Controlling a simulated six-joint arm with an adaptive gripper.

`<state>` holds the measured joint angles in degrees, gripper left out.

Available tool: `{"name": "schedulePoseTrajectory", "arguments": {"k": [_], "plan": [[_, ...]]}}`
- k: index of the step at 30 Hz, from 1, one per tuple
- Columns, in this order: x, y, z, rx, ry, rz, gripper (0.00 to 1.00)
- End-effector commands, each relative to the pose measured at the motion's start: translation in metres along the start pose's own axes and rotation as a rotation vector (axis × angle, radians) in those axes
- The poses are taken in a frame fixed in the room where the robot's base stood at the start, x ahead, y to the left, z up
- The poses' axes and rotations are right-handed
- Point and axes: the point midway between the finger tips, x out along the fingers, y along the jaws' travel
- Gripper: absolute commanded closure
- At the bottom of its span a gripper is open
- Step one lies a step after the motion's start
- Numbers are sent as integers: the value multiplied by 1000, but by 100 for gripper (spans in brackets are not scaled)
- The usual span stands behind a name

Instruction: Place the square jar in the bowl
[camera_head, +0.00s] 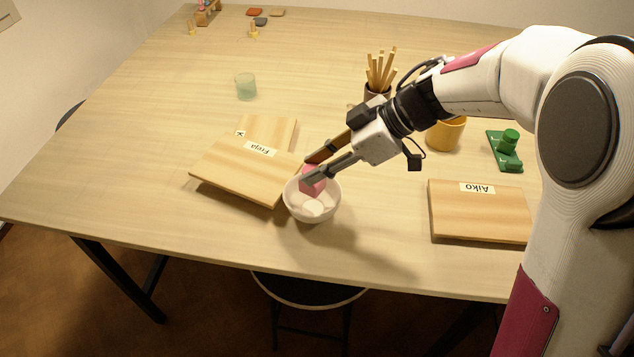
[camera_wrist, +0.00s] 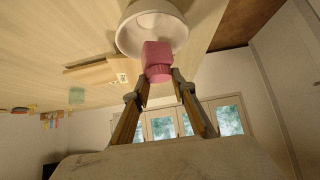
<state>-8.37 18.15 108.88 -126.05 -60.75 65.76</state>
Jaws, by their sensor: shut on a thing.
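The square jar is pink (camera_head: 312,183), with a round lid or neck that shows in the wrist view (camera_wrist: 157,62). My gripper (camera_head: 311,170) is shut on the jar and holds it tilted at the white bowl (camera_head: 298,213). In the head view the jar overlaps the bowl's opening. In the wrist view the jar's far end lies over the bowl's rim (camera_wrist: 126,40). A small white round thing (camera_head: 313,207) lies in the bowl. I cannot tell whether the jar touches the bowl; the fingers partly hide it.
A board marked Freja (camera_head: 235,172) lies left of the bowl, overlapping another board (camera_head: 280,131). The Aiko board (camera_head: 480,222) lies right. Behind stand a pot of sticks (camera_head: 377,92), a yellow cup (camera_head: 446,134), a green object (camera_head: 508,150) and a pale green glass (camera_head: 246,87). The left table is clear.

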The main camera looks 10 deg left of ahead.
Motion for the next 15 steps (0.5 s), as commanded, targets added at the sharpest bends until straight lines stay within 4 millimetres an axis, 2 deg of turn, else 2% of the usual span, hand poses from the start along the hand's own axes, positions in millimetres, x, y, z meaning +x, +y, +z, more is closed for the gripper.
{"name": "schedulePoseTrajectory", "arguments": {"k": [5,15], "plan": [[9,0,9,0,2,1,100],[10,0,10,0,2,1,100]]}}
